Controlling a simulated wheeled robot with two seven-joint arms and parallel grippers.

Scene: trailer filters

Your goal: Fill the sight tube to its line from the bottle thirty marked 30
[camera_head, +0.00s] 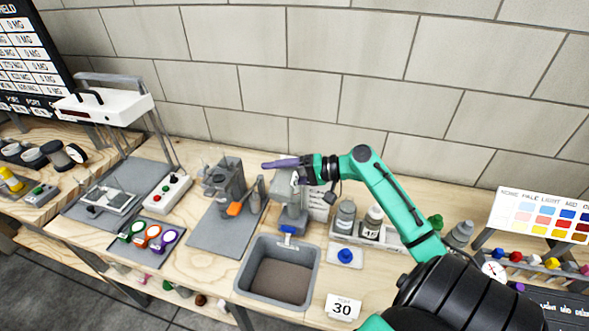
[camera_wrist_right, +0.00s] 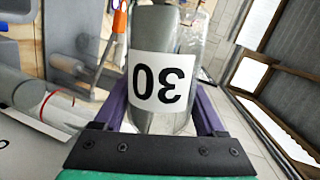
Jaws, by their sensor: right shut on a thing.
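My right gripper (camera_head: 285,163) is at the end of the green arm, above the grey stand (camera_head: 291,217) behind the tray. In the right wrist view its purple fingers (camera_wrist_right: 163,115) are shut on the bottle thirty (camera_wrist_right: 158,78), which has a white label reading 30. The bottle looks tipped well over, with grey contents along one side and a clear part along the other. Its mouth is out of view. A pale tube with a red line, likely the sight tube (camera_wrist_right: 28,95), shows beside the bottle in the wrist view. My left gripper is not in view.
A grey tray (camera_head: 248,292) of brown material sits at the front, with a card marked 30 (camera_head: 342,307) to its right. Two bottles (camera_head: 360,222) stand behind a blue knob (camera_head: 346,256). A grey mechanical device (camera_head: 224,182) stands left of my gripper.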

